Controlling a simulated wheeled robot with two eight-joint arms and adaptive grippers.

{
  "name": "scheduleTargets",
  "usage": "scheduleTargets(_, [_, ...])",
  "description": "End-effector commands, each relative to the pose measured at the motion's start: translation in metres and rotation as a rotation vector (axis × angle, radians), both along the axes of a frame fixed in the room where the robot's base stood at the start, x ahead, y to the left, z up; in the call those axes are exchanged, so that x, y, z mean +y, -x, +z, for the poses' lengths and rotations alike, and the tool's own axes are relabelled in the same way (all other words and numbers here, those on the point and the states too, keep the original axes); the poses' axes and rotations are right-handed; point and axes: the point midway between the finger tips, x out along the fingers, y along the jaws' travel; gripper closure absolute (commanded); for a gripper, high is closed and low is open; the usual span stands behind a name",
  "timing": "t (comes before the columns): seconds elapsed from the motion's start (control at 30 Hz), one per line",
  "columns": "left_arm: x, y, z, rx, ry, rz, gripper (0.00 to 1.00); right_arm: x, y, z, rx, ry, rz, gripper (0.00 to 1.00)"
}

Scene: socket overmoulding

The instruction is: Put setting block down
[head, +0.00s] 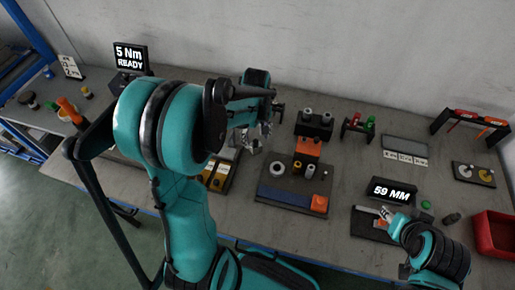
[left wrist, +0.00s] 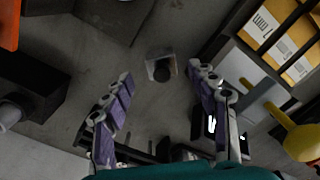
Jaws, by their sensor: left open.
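A small pale block with a dark round spot (left wrist: 160,66) sits on the table in the left wrist view; it looks like the setting block. My left gripper (left wrist: 163,80) is open, with its two purple-padded fingers apart on either side of the block in the picture. No contact with it shows. In the head view my left gripper (head: 257,138) hangs above the bench, left of the black fixture, and the block cannot be made out clearly there. My right gripper (head: 386,214) is at the gauge with the 59 MM display (head: 391,192); its fingers are too small to read.
A dark fixture plate (head: 268,199) with round parts stands right of my left gripper, and a black stand (head: 314,124) is behind it. A tray with yellow labelled parts (head: 218,172) lies to the left. A red bin (head: 494,232) is at the far right.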

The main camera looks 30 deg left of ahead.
Motion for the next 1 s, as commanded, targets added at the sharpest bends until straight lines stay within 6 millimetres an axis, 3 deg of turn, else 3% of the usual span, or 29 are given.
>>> scheduleTargets(0.33, [0.002,0.001,-0.048,-0.001,0.000,-0.002,0.41,0.000,0.000,-0.027,0.000,0.000,0.000,0.60])
scheduleTargets(0.6, [0.002,0.001,-0.051,-0.001,0.000,-0.002,0.41,0.000,0.000,-0.026,0.000,0.000,0.000,0.60])
scheduleTargets(0.83, [0.002,0.001,-0.050,-0.001,0.000,-0.002,1.00,0.000,0.000,-0.026,0.000,0.000,0.000,0.60])
scheduleTargets(1.0, [0.002,0.001,-0.050,-0.001,0.000,-0.002,1.00,0.000,0.000,-0.026,0.000,0.000,0.000,0.60])
